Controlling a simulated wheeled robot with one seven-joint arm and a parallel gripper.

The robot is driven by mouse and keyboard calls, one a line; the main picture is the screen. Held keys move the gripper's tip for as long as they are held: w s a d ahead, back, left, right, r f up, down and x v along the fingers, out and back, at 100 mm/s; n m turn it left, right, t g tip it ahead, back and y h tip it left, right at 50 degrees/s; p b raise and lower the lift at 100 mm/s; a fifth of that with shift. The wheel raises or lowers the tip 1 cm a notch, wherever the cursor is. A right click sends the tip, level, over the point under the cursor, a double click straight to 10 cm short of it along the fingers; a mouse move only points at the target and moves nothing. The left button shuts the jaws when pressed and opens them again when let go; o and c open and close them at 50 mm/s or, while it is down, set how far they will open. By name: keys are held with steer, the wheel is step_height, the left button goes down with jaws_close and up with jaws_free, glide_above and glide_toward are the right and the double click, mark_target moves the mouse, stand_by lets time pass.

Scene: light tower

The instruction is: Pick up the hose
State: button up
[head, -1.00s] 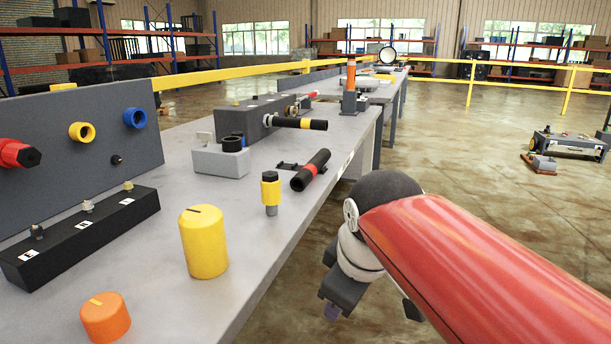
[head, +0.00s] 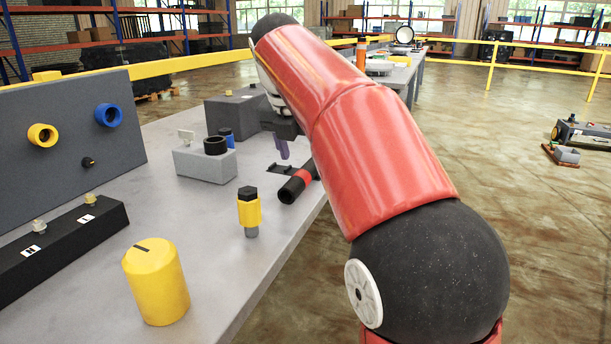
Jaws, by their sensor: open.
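A short black hose (head: 291,190) with a red band lies on the grey workbench near its right edge, in the head view. Its far end is partly hidden by my arm. My gripper (head: 283,150) hangs just above and behind the hose, pointing down, with a purple fingertip showing. It is open and holds nothing; my arm hides part of it. Whether it touches the hose or its dark holder cannot be told. A second black hose, with a yellow band, is now hidden behind my arm.
On the bench (head: 220,275) stand a yellow cylinder (head: 156,283), a yellow-and-black fitting (head: 249,212) and a grey block (head: 205,162) with a black ring. A panel (head: 70,150) with yellow and blue ports stands left. Open floor lies right of the bench.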

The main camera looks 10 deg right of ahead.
mark_target(304, 168)
steer(key=b+x, duration=0.1)
steer(key=x, duration=0.4)
steer(key=shift+w, duration=0.1)
steer(key=c, duration=1.1)
